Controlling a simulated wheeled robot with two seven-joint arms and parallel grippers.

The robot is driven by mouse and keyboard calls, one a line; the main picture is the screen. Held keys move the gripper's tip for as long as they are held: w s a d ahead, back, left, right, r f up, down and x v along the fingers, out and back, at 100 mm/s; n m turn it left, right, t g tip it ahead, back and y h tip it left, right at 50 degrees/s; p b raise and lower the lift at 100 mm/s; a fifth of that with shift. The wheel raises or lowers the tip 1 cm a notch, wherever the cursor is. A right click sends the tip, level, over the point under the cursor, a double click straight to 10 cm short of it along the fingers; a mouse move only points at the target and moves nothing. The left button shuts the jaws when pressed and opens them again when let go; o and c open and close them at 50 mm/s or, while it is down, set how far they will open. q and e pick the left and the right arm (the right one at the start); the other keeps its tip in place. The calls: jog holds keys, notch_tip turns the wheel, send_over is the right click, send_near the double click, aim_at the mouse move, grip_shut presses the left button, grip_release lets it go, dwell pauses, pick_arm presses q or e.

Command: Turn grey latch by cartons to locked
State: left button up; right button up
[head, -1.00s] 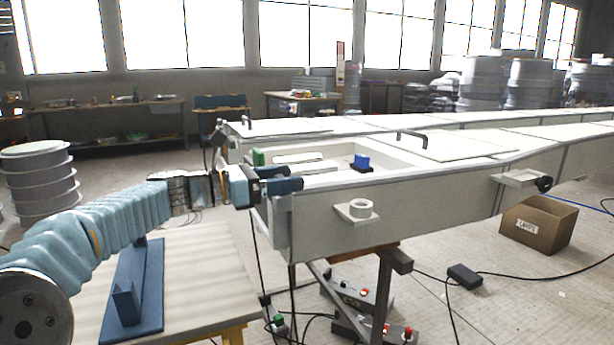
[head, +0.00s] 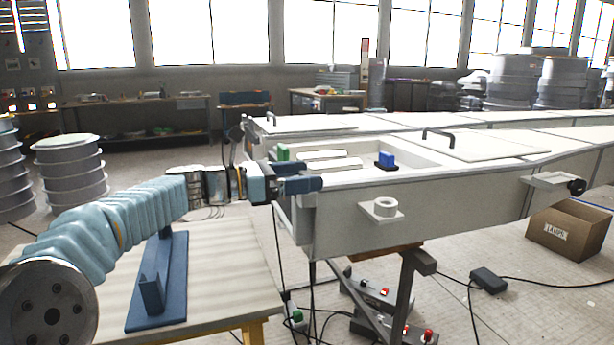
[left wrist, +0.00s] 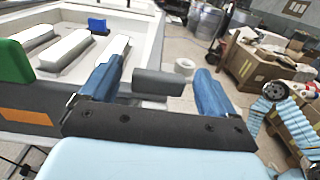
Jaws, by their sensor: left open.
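The grey latch (left wrist: 158,82) shows as a plain grey block at the mould's rim in the left wrist view. It lies between the two blue fingers of my left gripper (left wrist: 158,66), with gaps on both sides. The gripper is open and holds nothing. In the head view my left gripper (head: 308,177) is at the mould's near left corner and hides the latch there. The latch's turn position is hard to tell. Brown cartons (left wrist: 250,62) stand on the floor beyond it in the left wrist view. My right gripper is not in view.
A green block (left wrist: 14,62) and a blue block (head: 386,159) sit on the white mould (head: 450,190). A white ring (head: 384,206) sits on a side bracket. A bench (head: 215,265) with a blue stand is at front left. Cables and a carton marked LAMPS (head: 568,230) are on the floor.

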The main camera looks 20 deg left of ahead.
pick_arm(q)
jog(key=v, duration=1.2)
jog(key=shift+b, duration=0.35)
jog(key=shift+a, duration=0.1)
